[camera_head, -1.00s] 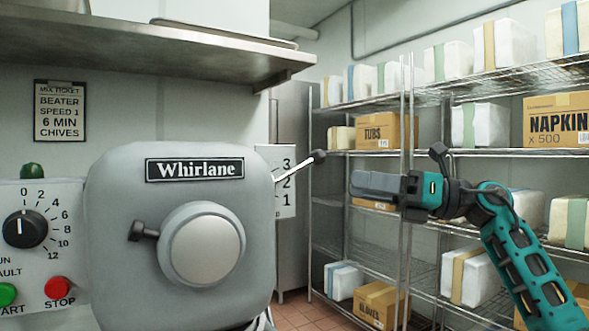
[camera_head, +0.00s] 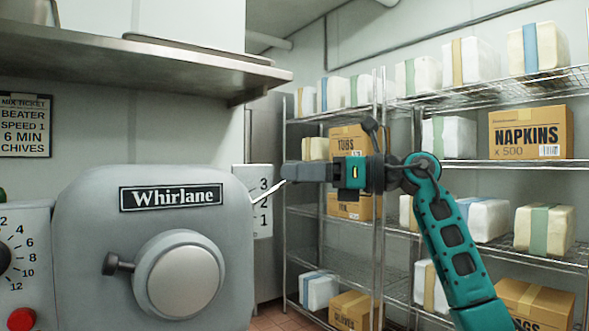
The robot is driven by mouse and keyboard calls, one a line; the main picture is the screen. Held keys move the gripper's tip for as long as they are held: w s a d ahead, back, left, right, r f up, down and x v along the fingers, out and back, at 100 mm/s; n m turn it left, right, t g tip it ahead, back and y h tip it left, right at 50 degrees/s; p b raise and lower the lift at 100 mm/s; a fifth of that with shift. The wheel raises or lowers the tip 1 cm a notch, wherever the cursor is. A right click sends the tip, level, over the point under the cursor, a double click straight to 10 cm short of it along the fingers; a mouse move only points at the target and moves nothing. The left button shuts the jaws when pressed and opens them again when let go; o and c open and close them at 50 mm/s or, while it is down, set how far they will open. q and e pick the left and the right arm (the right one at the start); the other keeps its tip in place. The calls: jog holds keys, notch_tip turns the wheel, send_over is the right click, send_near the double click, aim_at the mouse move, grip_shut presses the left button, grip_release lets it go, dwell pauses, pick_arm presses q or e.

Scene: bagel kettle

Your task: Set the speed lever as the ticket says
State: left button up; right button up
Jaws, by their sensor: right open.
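The mix ticket (camera_head: 24,126) on the wall at left reads beater, speed 1, 6 min, chives. The grey Whirlane mixer (camera_head: 95,225) fills the lower left. Its thin pale speed lever (camera_head: 268,194) slants up and right from the mixer's right side, crossing in front of the number plate (camera_head: 239,181) marked 3, 2, 1 from top to bottom. My right gripper (camera_head: 296,173) is open, fingers pointing left, at the lever's outer end. The lever's dark knob is hidden at the fingers; I cannot tell whether they touch it. My left gripper is out of view.
A steel shelf (camera_head: 150,62) overhangs the mixer. A timer dial (camera_head: 4,257) and a red stop button (camera_head: 20,319) are at lower left. A wire rack with wrapped packs and cartons, including a napkins box (camera_head: 530,132), stands behind my right arm.

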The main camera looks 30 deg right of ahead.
jog(key=shift+x, duration=0.8)
jog(key=shift+c, duration=0.3)
grip_shut()
